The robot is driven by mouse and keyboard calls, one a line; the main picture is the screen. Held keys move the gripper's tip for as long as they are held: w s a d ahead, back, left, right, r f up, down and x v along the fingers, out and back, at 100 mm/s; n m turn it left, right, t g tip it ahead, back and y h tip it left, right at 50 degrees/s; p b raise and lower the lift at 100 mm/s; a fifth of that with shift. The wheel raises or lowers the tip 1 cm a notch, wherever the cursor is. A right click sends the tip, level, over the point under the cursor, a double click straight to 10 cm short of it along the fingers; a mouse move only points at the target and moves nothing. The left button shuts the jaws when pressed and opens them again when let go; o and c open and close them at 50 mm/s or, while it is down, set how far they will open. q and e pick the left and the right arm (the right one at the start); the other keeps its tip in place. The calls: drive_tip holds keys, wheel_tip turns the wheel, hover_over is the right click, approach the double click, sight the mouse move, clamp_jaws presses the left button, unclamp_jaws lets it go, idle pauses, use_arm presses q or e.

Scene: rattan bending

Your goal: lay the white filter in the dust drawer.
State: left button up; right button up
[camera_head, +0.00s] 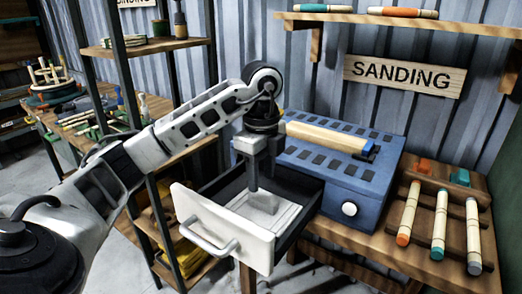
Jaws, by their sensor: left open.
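The dust drawer (222,226) is pulled out from the front of the blue sanding unit. It has a white front with a bar handle and dark side walls. The white filter (284,217) lies low inside the drawer and looks flat. A pale raised block (263,202) stands on its middle. My left gripper (262,178) points down over the drawer, open, with its fingertips just above or beside this block. I cannot tell whether they touch it. The gripper and the drawer front hide part of the filter. My right gripper is not in view.
The blue sanding unit (365,190) stands on a wooden bench with a wooden roller on top. Several colored-tipped sticks (440,222) lie on a rack at right. A shelf stand (150,46) rises behind my left arm. A SANDING sign (404,77) hangs on the wall.

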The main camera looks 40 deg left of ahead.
sight(261, 197)
use_arm(q)
wheel_tip(261, 197, up, 6)
drive_tip(key=p, duration=0.1)
drive_tip(key=shift+r+p, duration=0.25)
drive_tip(key=shift+p, duration=0.15)
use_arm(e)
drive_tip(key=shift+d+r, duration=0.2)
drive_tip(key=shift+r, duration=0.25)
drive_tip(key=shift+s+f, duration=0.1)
